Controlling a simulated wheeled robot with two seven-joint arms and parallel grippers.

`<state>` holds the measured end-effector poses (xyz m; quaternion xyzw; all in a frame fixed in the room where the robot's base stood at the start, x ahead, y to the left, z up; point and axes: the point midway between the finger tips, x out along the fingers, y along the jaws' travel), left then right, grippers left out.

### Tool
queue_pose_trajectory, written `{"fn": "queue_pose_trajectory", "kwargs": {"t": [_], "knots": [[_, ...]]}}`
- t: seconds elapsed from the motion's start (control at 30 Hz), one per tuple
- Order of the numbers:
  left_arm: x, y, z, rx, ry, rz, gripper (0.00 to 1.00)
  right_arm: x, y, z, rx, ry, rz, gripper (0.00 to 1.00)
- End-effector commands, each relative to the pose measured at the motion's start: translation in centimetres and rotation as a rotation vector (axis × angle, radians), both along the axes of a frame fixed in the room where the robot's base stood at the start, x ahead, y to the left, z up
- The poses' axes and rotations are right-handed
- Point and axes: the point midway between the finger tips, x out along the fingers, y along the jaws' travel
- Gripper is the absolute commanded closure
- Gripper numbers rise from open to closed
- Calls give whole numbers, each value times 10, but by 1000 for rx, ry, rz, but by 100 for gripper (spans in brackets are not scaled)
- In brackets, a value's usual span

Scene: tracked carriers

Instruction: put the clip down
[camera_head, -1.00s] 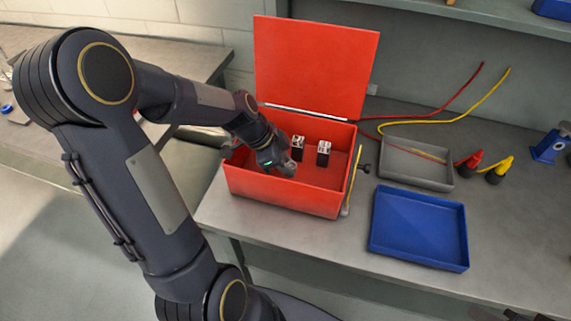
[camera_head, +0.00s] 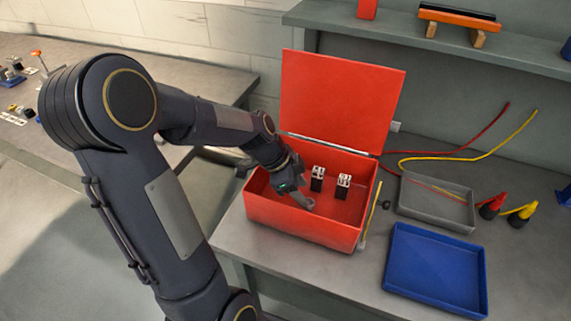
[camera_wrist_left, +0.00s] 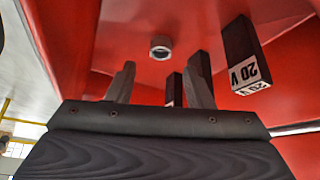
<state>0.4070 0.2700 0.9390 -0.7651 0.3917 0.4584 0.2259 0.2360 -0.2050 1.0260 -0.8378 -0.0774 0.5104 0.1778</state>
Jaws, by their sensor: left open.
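A red clip (camera_head: 490,207) and a yellow clip (camera_head: 522,213), both with black parts, lie on the bench right of the grey tray. Each seems to belong to a cable of its colour. My left gripper (camera_head: 304,202) is inside the open red toolbox (camera_head: 300,226), far from both clips. In the left wrist view its two fingers (camera_wrist_left: 160,78) are apart with nothing between them. A small grey metal ring (camera_wrist_left: 160,47) lies on the red surface beyond the fingertips. My right gripper is not in view.
Black blocks with white labels stand in the toolbox, one (camera_head: 343,187) near its right side; one in the wrist view (camera_wrist_left: 245,57) reads "20 V". The lid (camera_head: 340,100) stands up behind. A grey tray (camera_head: 437,222) and blue tray (camera_head: 390,262) are to the right.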

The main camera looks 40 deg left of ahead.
Motion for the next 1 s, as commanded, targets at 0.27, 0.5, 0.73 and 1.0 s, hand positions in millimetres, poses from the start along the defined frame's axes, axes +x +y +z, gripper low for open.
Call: {"fn": "queue_pose_trajectory", "kwargs": {"t": [0.27, 0.5, 0.73, 1.0], "knots": [[-16, 25, 58, 4, -10, 0, 53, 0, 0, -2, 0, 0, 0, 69], [-24, 36, 83, 3, -8, -1, 53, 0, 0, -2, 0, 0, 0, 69], [-64, 5, 104, -50, 41, 226, 53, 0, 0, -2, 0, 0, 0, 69], [-144, -48, 99, -234, 147, 752, 53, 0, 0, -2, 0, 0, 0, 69]]}}
